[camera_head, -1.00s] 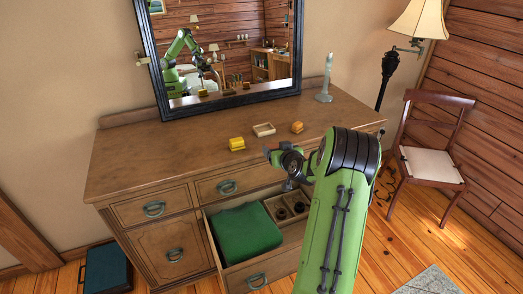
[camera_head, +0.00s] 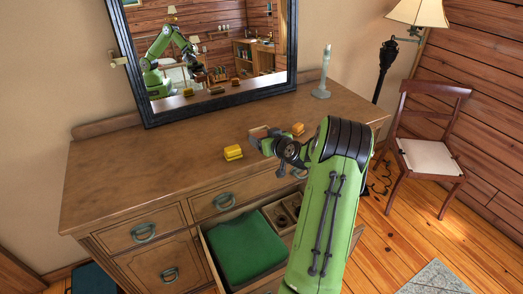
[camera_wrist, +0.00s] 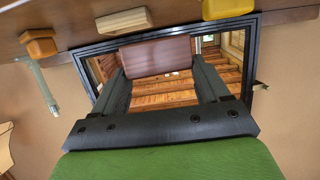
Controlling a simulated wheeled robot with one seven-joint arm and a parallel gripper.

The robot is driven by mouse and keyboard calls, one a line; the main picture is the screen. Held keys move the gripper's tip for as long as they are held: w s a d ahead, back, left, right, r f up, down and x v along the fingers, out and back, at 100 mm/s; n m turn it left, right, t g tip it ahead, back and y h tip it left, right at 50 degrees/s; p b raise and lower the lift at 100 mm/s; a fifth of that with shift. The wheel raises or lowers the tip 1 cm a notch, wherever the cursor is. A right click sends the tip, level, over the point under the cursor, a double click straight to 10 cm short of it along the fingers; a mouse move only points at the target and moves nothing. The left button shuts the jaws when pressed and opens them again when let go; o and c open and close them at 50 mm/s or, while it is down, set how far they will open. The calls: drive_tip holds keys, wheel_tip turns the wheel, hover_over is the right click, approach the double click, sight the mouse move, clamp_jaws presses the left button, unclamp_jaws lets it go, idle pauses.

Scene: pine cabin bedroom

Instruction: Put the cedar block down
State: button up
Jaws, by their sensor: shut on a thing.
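The reddish-brown cedar block (camera_wrist: 155,57) is held between the two dark fingers of my gripper (camera_wrist: 162,78) in the wrist view. In the head view my gripper (camera_head: 260,143) is over the front part of the dresser top (camera_head: 150,165), between a yellow block (camera_head: 233,152) and an orange block (camera_head: 298,128). The held block (camera_head: 258,132) shows small there. Whether the held block touches anything is unclear.
A framed mirror (camera_head: 289,85) stands at the dresser's back, with a pale green candlestick (camera_head: 322,75) to its right. An open drawer below holds a green cloth (camera_head: 243,247) and small compartments. The dresser top's left side is clear. A chair (camera_head: 432,150) stands right.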

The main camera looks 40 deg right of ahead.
wheel_tip(320, 180, down, 5)
drive_tip(key=shift+w+f, duration=0.1)
drive_tip(key=shift+f, duration=0.05)
drive_tip(key=shift+f+b, duration=0.15)
drive_tip(key=shift+b, duration=0.3)
drive_tip(key=o, duration=1)
drive_tip(key=shift+o, duration=0.2)
